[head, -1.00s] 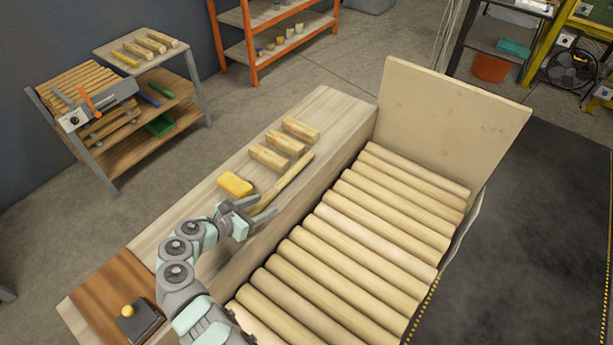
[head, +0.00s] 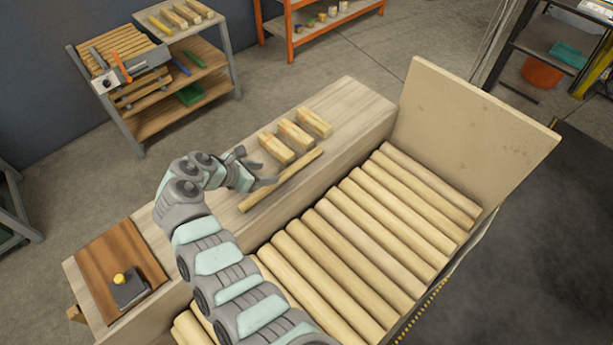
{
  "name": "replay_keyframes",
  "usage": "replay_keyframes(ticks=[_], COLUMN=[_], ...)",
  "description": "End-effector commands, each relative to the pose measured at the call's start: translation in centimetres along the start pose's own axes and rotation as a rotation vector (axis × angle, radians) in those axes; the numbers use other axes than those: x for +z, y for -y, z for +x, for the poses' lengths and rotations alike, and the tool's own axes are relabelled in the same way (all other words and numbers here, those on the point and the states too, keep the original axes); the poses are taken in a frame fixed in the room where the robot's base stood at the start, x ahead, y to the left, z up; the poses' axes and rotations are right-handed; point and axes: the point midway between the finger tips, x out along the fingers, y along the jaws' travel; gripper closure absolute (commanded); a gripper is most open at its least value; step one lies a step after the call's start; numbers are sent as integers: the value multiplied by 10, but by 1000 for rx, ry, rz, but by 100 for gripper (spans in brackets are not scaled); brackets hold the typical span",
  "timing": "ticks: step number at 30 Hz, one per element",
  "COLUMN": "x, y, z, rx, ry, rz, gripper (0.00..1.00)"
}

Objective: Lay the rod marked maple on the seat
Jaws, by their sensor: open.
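A long pale wooden rod (head: 283,180) lies on the light wood worktop (head: 345,100), along its right edge. I cannot read any maple mark on these. My gripper (head: 257,168) is open and empty over the worktop, with one finger near the rod's middle and the other near the closest short piece. I cannot tell whether it touches the rod. No part can be surely identified as the seat.
A brown board (head: 95,255) with a yellow-knobbed block (head: 128,288) is at lower left. A shelf cart (head: 180,120) stands at back left.

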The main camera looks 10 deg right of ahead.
Motion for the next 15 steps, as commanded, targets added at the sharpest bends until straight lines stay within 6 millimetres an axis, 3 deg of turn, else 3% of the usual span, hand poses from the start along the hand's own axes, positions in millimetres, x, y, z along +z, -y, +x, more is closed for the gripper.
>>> replay_keyframes(ticks=[1,4,15], x=[-12,-23,-24], y=[-4,-7,-6], z=[-7,-9,40], rx=[4,5,2], ry=[-10,-20,-21], rz=[-16,-33,-32], gripper=[47,47,47])
